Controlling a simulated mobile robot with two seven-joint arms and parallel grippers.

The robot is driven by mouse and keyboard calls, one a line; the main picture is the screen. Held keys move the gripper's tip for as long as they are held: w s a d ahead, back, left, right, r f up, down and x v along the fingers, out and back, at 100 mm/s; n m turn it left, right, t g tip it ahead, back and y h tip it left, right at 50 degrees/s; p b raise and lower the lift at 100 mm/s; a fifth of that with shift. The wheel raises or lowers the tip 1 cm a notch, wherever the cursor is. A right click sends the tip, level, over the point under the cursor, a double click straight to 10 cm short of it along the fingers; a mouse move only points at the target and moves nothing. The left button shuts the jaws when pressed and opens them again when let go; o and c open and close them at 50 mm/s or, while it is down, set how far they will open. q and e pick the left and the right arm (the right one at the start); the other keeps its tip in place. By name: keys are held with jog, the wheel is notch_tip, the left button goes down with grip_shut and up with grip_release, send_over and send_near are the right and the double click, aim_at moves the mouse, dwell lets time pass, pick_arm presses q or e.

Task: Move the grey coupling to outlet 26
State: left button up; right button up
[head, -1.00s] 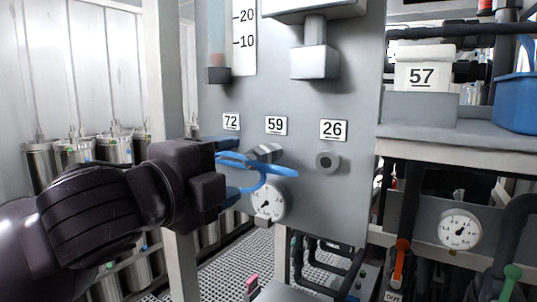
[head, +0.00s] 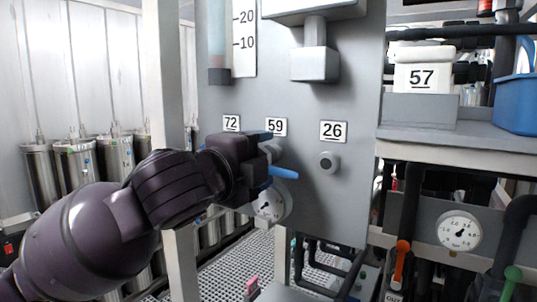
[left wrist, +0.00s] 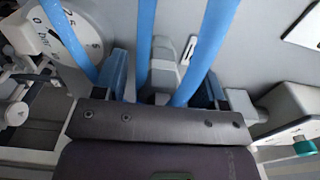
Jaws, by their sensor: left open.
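The grey coupling (head: 276,150) is at the outlet under label 59 (head: 276,127), mostly hidden behind my left gripper (head: 266,158). In the left wrist view a grey fitting (left wrist: 164,72), which looks like this coupling, lies between the two blue fingers of the left gripper (left wrist: 166,82). The fingers stand apart on either side of it, and I cannot tell whether they touch it. My right gripper is not in view.
A dial gauge (head: 268,206) sits on the panel just below the gripper. Label 72 (head: 231,123) is to its left. A grey block (head: 315,64) juts out above outlet 26. A shelf with a blue tub (head: 517,104) stands at the right. The panel around outlet 26 is clear.

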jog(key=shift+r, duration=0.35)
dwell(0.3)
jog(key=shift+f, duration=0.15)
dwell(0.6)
pick_arm(q)
grip_shut()
jog(key=shift+s, duration=0.1)
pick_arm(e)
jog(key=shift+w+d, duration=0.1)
pick_arm(q)
jog(key=shift+s+a, duration=0.5)
jog(key=shift+s, duration=0.05)
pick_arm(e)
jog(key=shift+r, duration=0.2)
pick_arm(q)
jog(key=shift+s, duration=0.1)
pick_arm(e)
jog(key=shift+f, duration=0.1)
pick_arm(q)
jog(key=shift+s+a+p, duration=0.3)
jog(key=shift+s+a, duration=0.15)
jog(key=shift+s, duration=0.1)
jog(key=shift+v, duration=1.35)
